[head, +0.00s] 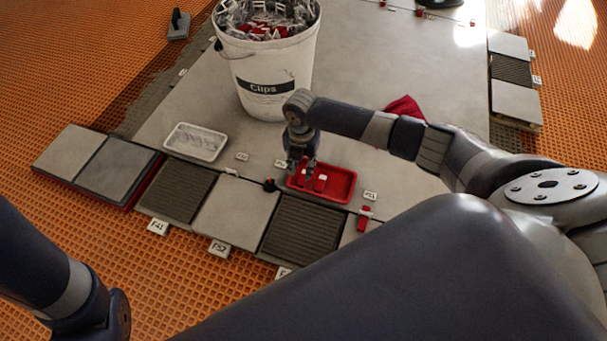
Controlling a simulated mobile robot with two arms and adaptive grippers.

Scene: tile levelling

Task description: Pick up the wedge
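My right gripper (303,168) points down over the left part of a small red tray (343,184). Small red and white shapes show at its fingertips, but I cannot tell whether they are wedges or whether the fingers hold one. A red wedge (364,219) lies apart, right of the tray's front corner, near the tile edge. Part of my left arm shows at the lower left; its gripper is out of view.
A white bucket labelled Clips (270,72) stands behind my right gripper. A white tray (196,142) lies to the left. A red cloth (404,108) lies behind my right forearm. Stacked grey tiles (117,168) sit at the left. Numbered tags line the tile edges.

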